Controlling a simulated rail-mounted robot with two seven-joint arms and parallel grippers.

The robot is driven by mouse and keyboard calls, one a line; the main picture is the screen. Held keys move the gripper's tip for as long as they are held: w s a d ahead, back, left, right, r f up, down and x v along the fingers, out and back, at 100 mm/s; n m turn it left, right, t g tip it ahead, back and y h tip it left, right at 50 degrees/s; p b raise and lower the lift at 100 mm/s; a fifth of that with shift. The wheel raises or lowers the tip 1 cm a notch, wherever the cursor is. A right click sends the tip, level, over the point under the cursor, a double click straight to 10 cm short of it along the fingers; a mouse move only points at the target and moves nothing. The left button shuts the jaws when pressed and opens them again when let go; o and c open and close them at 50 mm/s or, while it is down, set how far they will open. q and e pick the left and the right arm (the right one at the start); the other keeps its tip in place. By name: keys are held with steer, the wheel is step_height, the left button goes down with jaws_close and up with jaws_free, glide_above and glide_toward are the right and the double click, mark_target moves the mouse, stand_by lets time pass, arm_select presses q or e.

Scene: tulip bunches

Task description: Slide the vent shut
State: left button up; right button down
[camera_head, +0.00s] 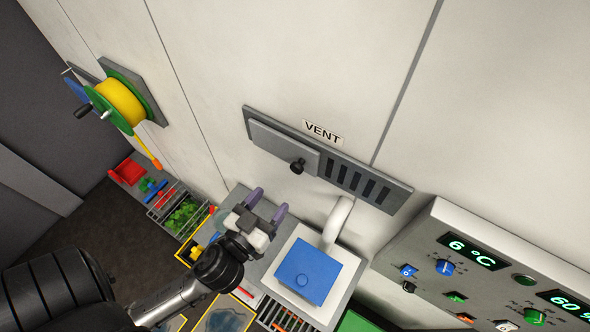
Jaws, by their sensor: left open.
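The vent (398,198) is a grey plate on the white wall under a VENT label (323,132). Its sliding cover (284,146) sits at the left end, with a black knob (297,166) near the cover's right edge. Several dark slots show uncovered to the right of the cover. My left gripper (267,203) is open and empty, below and left of the knob in the picture and apart from it. Its two purple-grey fingers point up toward the wall. My right gripper is not in view.
A white unit with a blue lid (307,275) and a curved white pipe (337,222) stands below the vent. A control panel (480,255) with displays and knobs is at right. A yellow hose reel (121,102) hangs at left. The wall around the vent is clear.

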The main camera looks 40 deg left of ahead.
mark_target(295, 170)
arm_select(q)
steer(key=w+b, duration=0.2)
steer(key=w, duration=0.1)
steer(key=w+a+b, duration=0.1)
steer(key=w, duration=0.1)
steer(key=shift+w+f+b, duration=0.2)
steer(key=shift+b, duration=0.15)
steer(key=w, duration=0.1)
steer(key=w+p, duration=0.2)
steer(key=shift+w+a+r, duration=0.25)
steer(key=shift+a+r, duration=0.05)
steer(key=shift+w+a+f, duration=0.15)
steer(key=shift+w+a, duration=0.05)
steer(key=shift+w, duration=0.6)
steer(key=c, duration=0.9)
jaws_close()
